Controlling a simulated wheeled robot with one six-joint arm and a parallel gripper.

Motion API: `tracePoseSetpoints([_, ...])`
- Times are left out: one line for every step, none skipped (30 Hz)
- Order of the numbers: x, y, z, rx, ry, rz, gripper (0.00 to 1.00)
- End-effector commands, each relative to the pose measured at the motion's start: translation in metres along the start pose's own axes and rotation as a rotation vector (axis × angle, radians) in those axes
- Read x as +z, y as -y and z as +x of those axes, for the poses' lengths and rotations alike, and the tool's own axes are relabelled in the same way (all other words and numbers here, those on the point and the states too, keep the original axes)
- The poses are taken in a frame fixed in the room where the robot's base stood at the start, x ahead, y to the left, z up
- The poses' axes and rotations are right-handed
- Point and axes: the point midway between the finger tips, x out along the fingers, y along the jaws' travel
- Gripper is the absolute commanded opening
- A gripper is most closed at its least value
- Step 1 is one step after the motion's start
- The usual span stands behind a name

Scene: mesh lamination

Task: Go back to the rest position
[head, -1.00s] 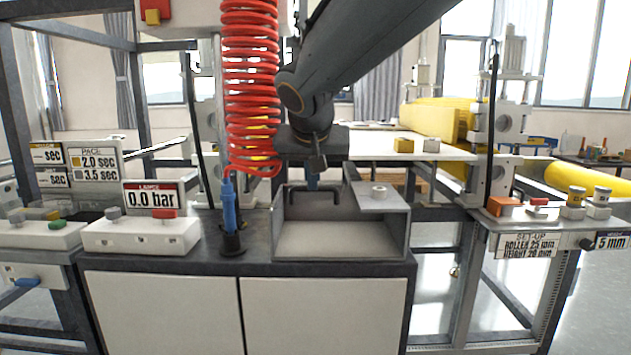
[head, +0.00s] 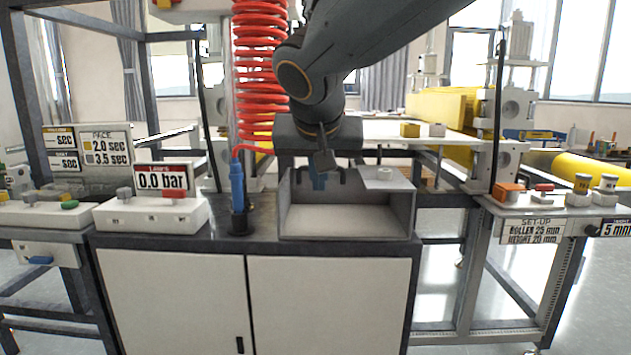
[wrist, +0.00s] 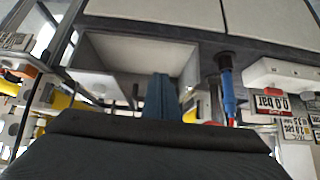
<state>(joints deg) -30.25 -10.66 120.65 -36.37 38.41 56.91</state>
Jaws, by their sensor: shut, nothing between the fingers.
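In the wrist view the blue fingers (wrist: 161,97) are together and hold nothing. They show against the inside of the bin (wrist: 125,57). The bin (head: 345,222) stands on the dark cabinet top and looks empty.
The blue air lance (head: 237,188) stands upright in its black holder left of the bin, under the red coiled hose (head: 265,75). The 0.0 bar display (head: 162,180) is further left.

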Motion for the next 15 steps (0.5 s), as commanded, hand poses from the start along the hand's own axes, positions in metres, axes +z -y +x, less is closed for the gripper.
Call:
tracePoseSetpoints([0.002,0.0,-0.001,-0.001,0.0,-0.001,0.0])
tracePoseSetpoints([0.004,-0.001,-0.002,0.0,0.002,-0.003,0.0])
tracePoseSetpoints([0.009,-0.003,-0.001,0.003,0.012,-0.007,0.0])
tracePoseSetpoints([0.014,-0.006,0.001,0.007,0.024,-0.011,0.0])
tracePoseSetpoints([0.021,-0.01,0.003,0.011,0.041,-0.02,0.0])
tracePoseSetpoints([0.034,-0.016,0.007,0.018,0.072,-0.034,0.0])
tracePoseSetpoints([0.045,-0.023,0.01,0.024,0.102,-0.048,0.0])
tracePoseSetpoints([0.059,-0.031,0.014,0.031,0.138,-0.062,0.0])
tracePoseSetpoints([0.08,-0.041,0.019,0.035,0.191,-0.085,0.0])
tracePoseSetpoints([0.098,-0.049,0.022,0.037,0.235,-0.103,0.0])
tracePoseSetpoints([0.115,-0.057,0.025,0.037,0.279,-0.121,0.0])
tracePoseSetpoints([0.138,-0.067,0.027,0.033,0.336,-0.14,0.0])
tracePoseSetpoints([0.153,-0.073,0.028,0.026,0.374,-0.155,0.0])
tracePoseSetpoints([0.168,-0.078,0.028,0.019,0.409,-0.167,0.0])
tracePoseSetpoints([0.186,-0.084,0.028,0.008,0.455,-0.181,0.0])
